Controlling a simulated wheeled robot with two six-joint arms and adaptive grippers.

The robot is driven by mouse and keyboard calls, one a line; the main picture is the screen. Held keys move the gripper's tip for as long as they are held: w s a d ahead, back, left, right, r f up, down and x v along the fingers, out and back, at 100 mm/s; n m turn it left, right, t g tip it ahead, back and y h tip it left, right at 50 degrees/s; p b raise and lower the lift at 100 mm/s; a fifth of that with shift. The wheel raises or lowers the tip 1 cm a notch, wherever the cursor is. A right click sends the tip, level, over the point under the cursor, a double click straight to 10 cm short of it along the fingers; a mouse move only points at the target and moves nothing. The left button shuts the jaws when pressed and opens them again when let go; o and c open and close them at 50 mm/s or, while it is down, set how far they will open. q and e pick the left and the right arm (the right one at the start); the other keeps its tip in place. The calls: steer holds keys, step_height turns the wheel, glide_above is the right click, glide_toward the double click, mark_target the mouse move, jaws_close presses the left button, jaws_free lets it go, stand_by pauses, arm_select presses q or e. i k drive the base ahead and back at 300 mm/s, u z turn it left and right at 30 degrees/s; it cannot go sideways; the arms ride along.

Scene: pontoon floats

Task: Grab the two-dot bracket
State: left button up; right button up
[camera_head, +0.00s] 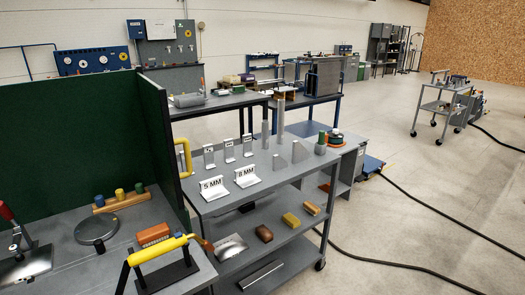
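Three small grey upright brackets stand in a row on the top shelf of the grey cart: a left one (209,160), a middle one (229,154) and a right one (247,149). Each has a white label with dark marks. The marks are too small to count, so I cannot tell which bracket is the two-dot one. Neither of my grippers shows in the head view.
The grey cart (220,200) also carries 5 MM (212,187) and 8 MM (246,176) cards, triangular plates (280,163) and tall cylinders. A green partition (70,130) and bench stand left. Black cables (420,205) cross the open floor at right.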

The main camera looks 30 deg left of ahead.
mark_target(208, 149)
steer(key=z, duration=0.2)
steer(key=i, duration=1.15)
steer(key=u, duration=0.55)
steer(key=i, duration=0.95)
steer(key=u, duration=0.65)
